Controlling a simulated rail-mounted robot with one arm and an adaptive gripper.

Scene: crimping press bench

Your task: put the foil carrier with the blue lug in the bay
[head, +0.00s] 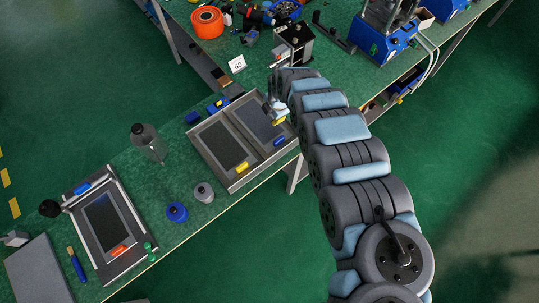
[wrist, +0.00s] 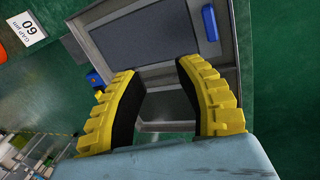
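The foil carrier with the blue lug (head: 262,124) is a dark flat panel in the right compartment of a grey two-part tray (head: 233,187). Its blue lug (head: 279,141) is at the near right end. In the wrist view the carrier's dark panel (wrist: 150,35) lies beyond the fingers, with the blue lug (wrist: 210,23) to the upper right. My gripper (head: 277,114) is over the carrier's right side. In the wrist view my gripper (wrist: 160,69) has its yellow, black-padded fingers apart, with nothing between them. I cannot tell for certain which fixture is the bay.
A carrier with a yellow lug (head: 222,145) fills the left compartment. A framed fixture (head: 79,210) at lower left holds a panel with an orange lug (head: 119,250). A bottle (head: 148,143), blue knob (head: 177,212) and grey knob (head: 204,193) stand between.

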